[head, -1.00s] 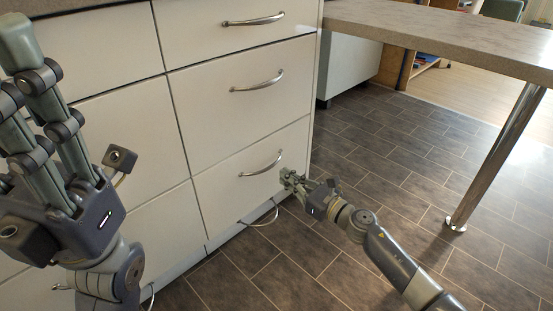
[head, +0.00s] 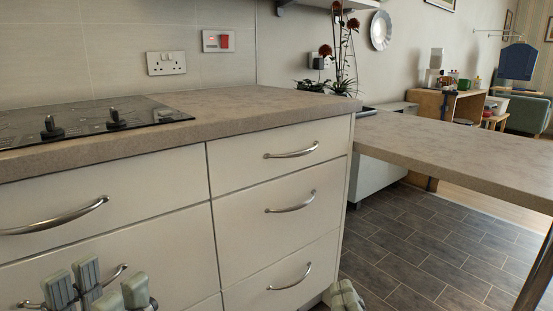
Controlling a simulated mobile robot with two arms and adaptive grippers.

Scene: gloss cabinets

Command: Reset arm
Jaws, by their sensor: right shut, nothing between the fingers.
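My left gripper (head: 98,289) shows at the bottom left, only its grey-green fingertips in the picture. The tips stand apart with nothing seen between them; its palm is below the frame. My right gripper (head: 345,296) shows at the bottom edge, right of the lowest drawer, with its fingers together and empty. Its arm is out of the picture. Neither gripper is seen holding anything.
White drawers with curved metal handles (head: 291,201) stand ahead under a worktop (head: 250,107). A black hob (head: 80,120) lies on it. A table top (head: 470,160) juts out at right, above a dark tiled floor (head: 410,245). A potted plant (head: 340,60) stands at the worktop's back corner.

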